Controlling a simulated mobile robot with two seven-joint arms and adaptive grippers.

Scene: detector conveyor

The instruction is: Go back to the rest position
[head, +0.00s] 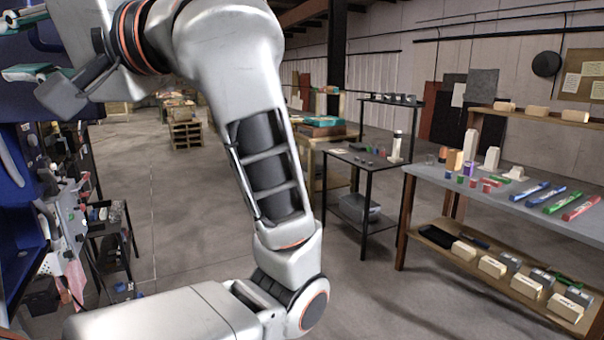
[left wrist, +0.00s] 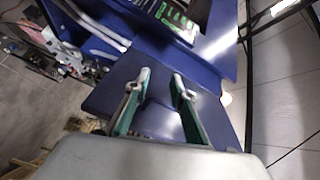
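In the left wrist view my left gripper (left wrist: 162,84) is open, with a clear gap between its two green-padded fingers and nothing held. A dark blue panel lies behind the fingers. In the head view the left gripper (head: 15,46) is at the upper left edge, partly cut off, beside a blue structure. My grey arm fills the middle of that view, bent at the elbow low down. My right gripper is in neither view.
A blue structure (head: 12,230) stands close at the left. A grey-topped table (head: 480,205) with markers and small blocks stands at the right. A black rack (head: 370,180) stands behind the arm. Open concrete floor (head: 170,220) lies between.

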